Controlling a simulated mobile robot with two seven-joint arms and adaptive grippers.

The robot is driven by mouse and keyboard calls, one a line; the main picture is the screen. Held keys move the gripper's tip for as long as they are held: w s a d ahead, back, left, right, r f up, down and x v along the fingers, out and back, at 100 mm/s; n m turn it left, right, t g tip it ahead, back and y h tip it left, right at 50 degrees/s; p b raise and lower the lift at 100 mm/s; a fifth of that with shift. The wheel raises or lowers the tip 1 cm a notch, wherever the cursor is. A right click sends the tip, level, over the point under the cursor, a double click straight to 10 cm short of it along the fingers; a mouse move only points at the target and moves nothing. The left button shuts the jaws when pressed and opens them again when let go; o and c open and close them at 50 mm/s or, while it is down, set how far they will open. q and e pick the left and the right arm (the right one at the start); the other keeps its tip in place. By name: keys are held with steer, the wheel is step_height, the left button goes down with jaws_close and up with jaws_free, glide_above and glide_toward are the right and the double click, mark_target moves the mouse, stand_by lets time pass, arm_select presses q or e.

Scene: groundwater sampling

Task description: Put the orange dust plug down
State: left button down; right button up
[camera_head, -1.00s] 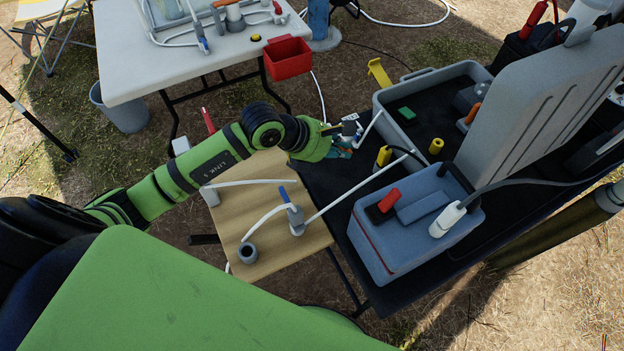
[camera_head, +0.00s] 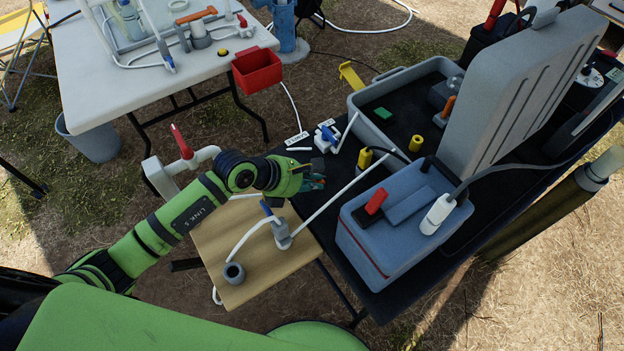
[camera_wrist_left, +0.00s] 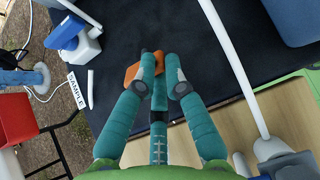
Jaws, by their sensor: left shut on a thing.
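My left gripper (camera_head: 317,182) is over the near left part of the black table top (camera_head: 313,221), beside a long white tube. In the left wrist view its teal fingers (camera_wrist_left: 158,68) are closed together at the tips on the orange dust plug (camera_wrist_left: 133,73). The plug sticks out to the left of the fingertips, above the black surface; whether it touches that surface I cannot tell. The fingers hide part of the plug, and I cannot make it out in the head view. My right gripper is not in view.
A blue-handled valve (camera_head: 328,135) and a SAMPLE tag (camera_head: 297,138) lie beyond the gripper. A blue-grey box (camera_head: 385,245) stands to the right, a grey tray (camera_head: 372,137) behind. A wooden board (camera_head: 215,240) with another valve (camera_head: 282,235) is nearer.

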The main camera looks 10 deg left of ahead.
arm_select(q)
steer(key=shift+f, duration=0.25)
steer(key=shift+f+b, duration=0.55)
steer(key=c, duration=1.3)
jaws_free()
